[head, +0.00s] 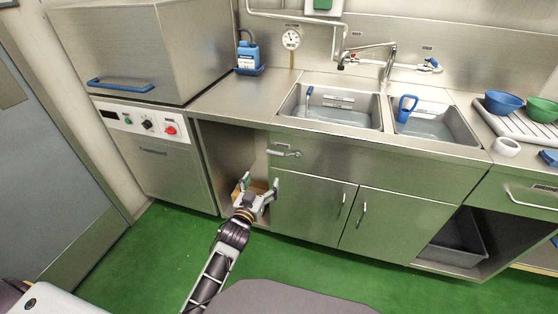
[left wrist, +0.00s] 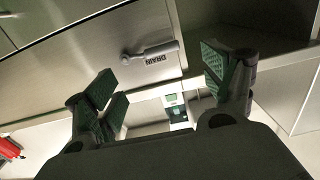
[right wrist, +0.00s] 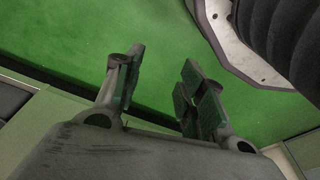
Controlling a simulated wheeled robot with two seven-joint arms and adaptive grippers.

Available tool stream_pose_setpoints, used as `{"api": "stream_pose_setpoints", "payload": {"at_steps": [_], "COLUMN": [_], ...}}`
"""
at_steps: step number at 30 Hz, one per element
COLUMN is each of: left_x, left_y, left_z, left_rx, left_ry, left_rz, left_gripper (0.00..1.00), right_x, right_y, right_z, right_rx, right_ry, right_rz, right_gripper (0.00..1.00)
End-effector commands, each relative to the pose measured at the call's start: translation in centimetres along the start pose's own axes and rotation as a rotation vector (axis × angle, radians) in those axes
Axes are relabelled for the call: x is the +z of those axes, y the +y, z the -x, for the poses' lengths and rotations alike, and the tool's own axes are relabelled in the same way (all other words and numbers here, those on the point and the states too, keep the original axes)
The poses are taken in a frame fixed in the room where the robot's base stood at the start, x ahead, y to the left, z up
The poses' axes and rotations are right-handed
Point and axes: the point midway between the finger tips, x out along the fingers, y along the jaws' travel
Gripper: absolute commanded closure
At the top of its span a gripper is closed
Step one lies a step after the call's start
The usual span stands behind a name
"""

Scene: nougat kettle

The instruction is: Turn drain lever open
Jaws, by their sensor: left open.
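The drain lever (head: 284,153) is a small grey metal handle on the steel front panel below the left sink. It lies about level along the panel. It also shows in the left wrist view (left wrist: 152,50), beside a label reading DRAIN (left wrist: 157,59). My left gripper (head: 261,181) is open and empty, below and slightly left of the lever, in front of the open bay. In the left wrist view, the lever appears beyond the gap between the fingers, apart from them. My right gripper (right wrist: 163,65) is open and empty above the green floor.
Two sinks (head: 335,110) with water are set in the steel counter. Cabinet doors with a bar handle (head: 342,205) are right of my left gripper. An open bay (head: 225,150) is left of the lever. A dark bin (head: 455,243) stands under the counter at right. The green floor in front is clear.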

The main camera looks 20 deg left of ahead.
Motion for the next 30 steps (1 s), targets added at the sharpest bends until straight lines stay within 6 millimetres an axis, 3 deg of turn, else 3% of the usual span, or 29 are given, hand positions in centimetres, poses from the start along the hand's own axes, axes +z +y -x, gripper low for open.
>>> {"api": "stream_pose_setpoints", "payload": {"at_steps": [4, 17, 30], "left_x": [-1.0, -1.0, -1.0], "left_y": [-0.1, -0.1, -0.1], "left_z": [0.0, -0.1, -2.5], "left_rx": [-0.003, -0.002, -0.002], "left_ry": [0.021, 0.021, 0.021], "left_rz": [0.001, 0.001, -0.001], "left_gripper": [0.17, 0.17, 0.17], "right_x": [-0.2, -0.2, -0.4], "right_y": [0.0, 0.0, -0.2], "right_z": [0.2, 0.3, 0.8], "right_rx": [-0.001, -0.001, -0.004], "right_ry": [0.0, 0.0, -0.006], "right_rz": [0.0, 0.0, 0.002], "right_gripper": [0.6, 0.6, 0.6]}}
